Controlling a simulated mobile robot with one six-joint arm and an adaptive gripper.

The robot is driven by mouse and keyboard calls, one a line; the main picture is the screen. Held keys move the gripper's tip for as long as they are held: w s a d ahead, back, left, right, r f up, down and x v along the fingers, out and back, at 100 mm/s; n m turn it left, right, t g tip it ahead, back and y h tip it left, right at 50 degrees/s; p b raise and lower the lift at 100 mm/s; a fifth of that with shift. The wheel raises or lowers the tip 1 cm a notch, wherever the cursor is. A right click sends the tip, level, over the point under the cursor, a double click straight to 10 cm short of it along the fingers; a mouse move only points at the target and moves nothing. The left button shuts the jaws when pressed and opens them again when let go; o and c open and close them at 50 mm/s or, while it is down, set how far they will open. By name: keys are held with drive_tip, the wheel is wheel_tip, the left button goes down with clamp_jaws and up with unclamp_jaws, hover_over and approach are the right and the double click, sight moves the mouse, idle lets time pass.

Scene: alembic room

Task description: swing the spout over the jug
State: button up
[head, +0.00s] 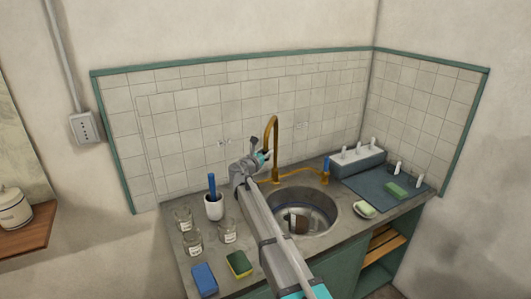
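The brass gooseneck spout (276,138) rises behind the round sink (331,203), and its curved end hangs down to the left. My gripper (264,157) is at that hanging end, with its teal-tipped fingers close to or touching it. The fingers are too small to tell whether they are shut on it. A dark brown and white vessel, perhaps the jug (299,223), is in the sink bowl. My arm crosses in front of the sink's left side and hides part of it.
A white cup with a blue-handled tool (214,207), several glass beakers (193,242), a blue sponge (204,280) and a yellow-green sponge (239,264) stand left of my arm. A blue-handled valve (326,170), soap dish (365,210) and blue mat (377,187) are right.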

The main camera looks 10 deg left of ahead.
clamp_jaws()
